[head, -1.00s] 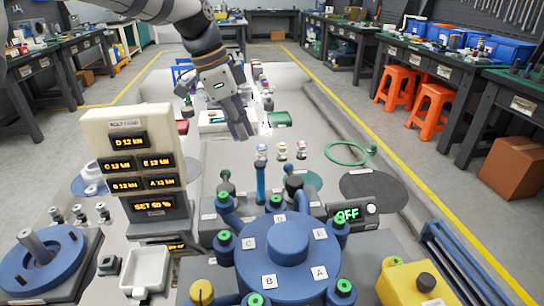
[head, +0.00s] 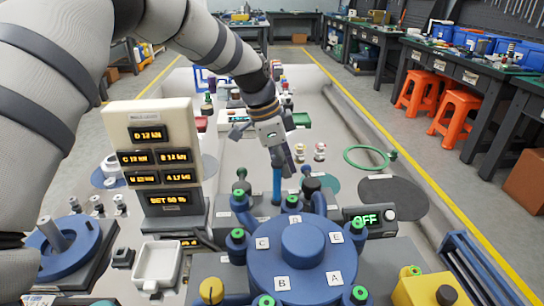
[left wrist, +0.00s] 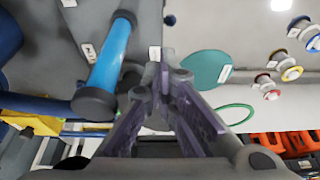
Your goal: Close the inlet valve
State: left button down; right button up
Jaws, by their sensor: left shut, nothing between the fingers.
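My left gripper (head: 285,168) is shut and empty, pointing down just above and behind the blue upright cylinder (head: 277,186). In the left wrist view its closed fingertips (left wrist: 162,75) are to the right of that cylinder (left wrist: 110,53), which has dark end caps. A small valve with a green top (head: 240,174) stands left of the cylinder, and a black knob (head: 311,186) stands right of it. I cannot read which one is labelled as the inlet valve. The blue round manifold (head: 300,265) with lettered, green-marked valves is in front. My right gripper is not in view.
A display reading OFF (head: 365,217) is to the right. A cream readout panel (head: 152,150) stands to the left. Small spools (head: 320,151) and a green ring (head: 366,158) lie behind. A yellow box with a black button (head: 425,290) is at front right.

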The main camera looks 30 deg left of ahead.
pick_arm(q)
jog(key=shift+w+d+f, duration=0.1)
jog(key=shift+w+d, duration=0.35)
jog(key=shift+d, duration=0.15)
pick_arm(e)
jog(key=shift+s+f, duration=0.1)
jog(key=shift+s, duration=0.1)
pick_arm(q)
jog(key=shift+w+m, duration=0.2)
jog(key=shift+m, duration=0.2)
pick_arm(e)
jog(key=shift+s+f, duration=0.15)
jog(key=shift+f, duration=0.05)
pick_arm(q)
jog(key=shift+w+d+m+g+b, duration=0.1)
jog(key=shift+w+m+g+b, duration=0.2)
jog(key=shift+m+b, duration=0.35)
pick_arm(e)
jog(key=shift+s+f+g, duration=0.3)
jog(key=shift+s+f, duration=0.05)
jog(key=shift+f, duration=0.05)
